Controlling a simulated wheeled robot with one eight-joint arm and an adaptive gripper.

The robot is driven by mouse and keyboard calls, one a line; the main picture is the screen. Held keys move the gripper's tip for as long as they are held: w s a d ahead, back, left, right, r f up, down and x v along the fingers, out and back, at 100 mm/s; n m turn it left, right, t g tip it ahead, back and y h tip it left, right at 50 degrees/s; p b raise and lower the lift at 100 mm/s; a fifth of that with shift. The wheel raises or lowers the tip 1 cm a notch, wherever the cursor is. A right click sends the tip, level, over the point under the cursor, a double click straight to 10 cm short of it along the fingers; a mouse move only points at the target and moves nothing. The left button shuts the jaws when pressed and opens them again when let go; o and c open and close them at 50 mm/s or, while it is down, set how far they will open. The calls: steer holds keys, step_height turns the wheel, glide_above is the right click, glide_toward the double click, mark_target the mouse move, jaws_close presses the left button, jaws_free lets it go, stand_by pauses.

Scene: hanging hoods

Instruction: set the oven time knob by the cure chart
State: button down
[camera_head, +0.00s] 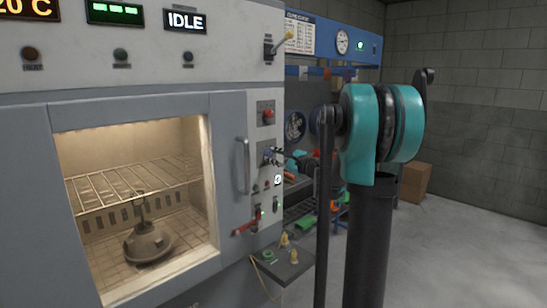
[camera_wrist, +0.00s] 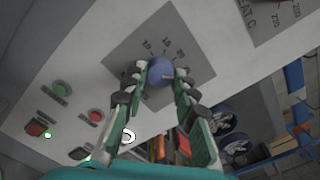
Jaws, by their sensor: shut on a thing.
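In the wrist view, a round blue knob (camera_wrist: 161,70) sits on a grey scale plate (camera_wrist: 122,62) with printed marks; 10 and 15 are partly readable, the others blurred. My gripper (camera_wrist: 161,76) has its green-and-black fingers closed around this knob, one on each side. The knob's pointer is not clear. In the head view, the oven (camera_head: 30,150) shows a lit chamber and an IDLE display (camera_head: 185,21). A white printed sheet (camera_head: 300,33), possibly the cure chart, hangs at the back; its text is too small to read.
Another dial plate (camera_wrist: 271,15), lettered "EAT C", lies upper right in the wrist view. Green (camera_wrist: 62,89) and red (camera_wrist: 96,116) buttons lie left of the fingers. The door handle (camera_head: 243,165) and a small shelf (camera_head: 283,265) stick out. Open floor lies right.

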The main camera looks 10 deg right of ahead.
stand_by(0.3)
steer(key=c, duration=1.2)
jaws_free()
steer(key=v, duration=1.2)
